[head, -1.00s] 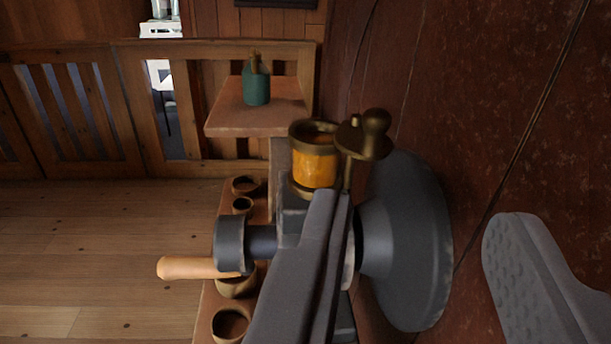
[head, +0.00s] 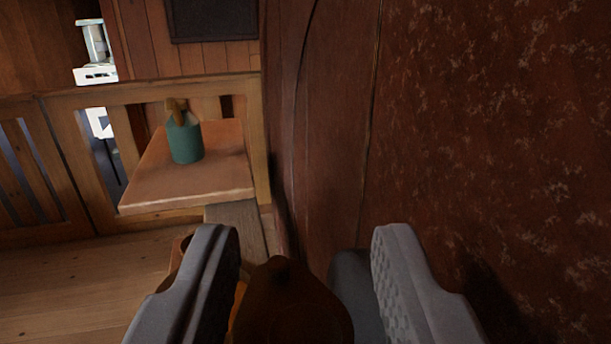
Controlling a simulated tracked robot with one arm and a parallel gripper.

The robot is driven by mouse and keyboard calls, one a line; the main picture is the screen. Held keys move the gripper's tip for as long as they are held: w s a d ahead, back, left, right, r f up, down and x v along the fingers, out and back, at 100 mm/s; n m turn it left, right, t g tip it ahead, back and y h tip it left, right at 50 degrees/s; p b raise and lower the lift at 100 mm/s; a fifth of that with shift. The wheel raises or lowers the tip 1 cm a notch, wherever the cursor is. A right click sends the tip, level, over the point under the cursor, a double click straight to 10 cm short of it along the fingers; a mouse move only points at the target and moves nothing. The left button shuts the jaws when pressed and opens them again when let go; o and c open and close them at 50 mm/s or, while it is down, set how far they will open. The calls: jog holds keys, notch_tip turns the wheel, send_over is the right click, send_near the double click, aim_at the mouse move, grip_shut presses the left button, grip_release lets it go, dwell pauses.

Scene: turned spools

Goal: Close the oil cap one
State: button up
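The oil cap (head: 285,305), a dark bronze-brown rounded piece with a small knob on top, shows at the bottom of the head view. It stands between the two grey fingers of my gripper (head: 306,240). The gripper is open, with a gap visible to the right of the cap; contact with the left finger cannot be told. A sliver of the amber oil cup (head: 238,303) shows between the left finger and the cap. The rest of the cup is hidden, so how the cap sits against its rim cannot be seen.
A teal bottle (head: 185,138) stands on a wooden shelf (head: 190,185) at upper left. A dark red-brown wall-like surface (head: 480,120) fills the right side. A dark grey rounded part (head: 352,285) lies just behind the cap, near the right finger. Wooden floor shows at lower left.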

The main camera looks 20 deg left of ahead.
jog(key=shift+x, duration=0.8)
jog(key=shift+c, duration=0.4)
